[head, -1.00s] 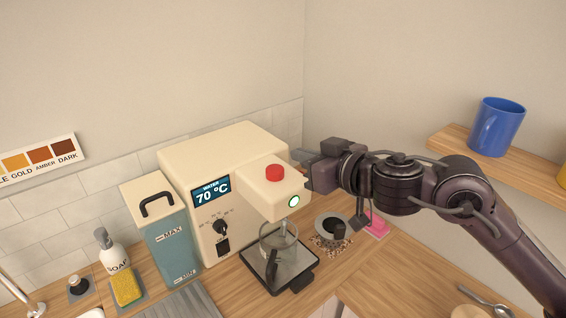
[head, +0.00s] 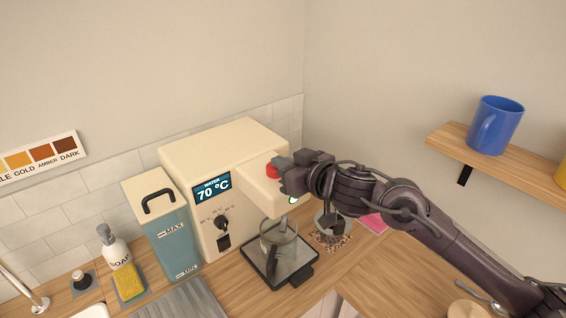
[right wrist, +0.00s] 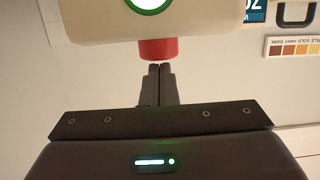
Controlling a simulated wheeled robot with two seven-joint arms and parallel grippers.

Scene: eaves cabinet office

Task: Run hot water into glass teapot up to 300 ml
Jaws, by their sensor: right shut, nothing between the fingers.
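The cream water dispenser (head: 217,150) stands against the wall, with its display (head: 211,187) reading "WATER 70 °C". A green-ringed light (right wrist: 150,3) is lit. The clear glass teapot (head: 277,240) stands under the overhang on a black tray (head: 258,268); I cannot make out its water level. My right gripper (head: 280,166) is shut and empty at the button; contact is unclear. In the wrist view its fingertips (right wrist: 160,68) point at it. My left gripper is out of view.
A teal water tank (head: 172,238) stands left of the dispenser, with a soap bottle (head: 114,247) and yellow sponge (head: 128,283) further left. A round dark-centred item (head: 334,222) and a pink pad (head: 374,223) lie right. A blue mug (head: 496,125) stands on the shelf.

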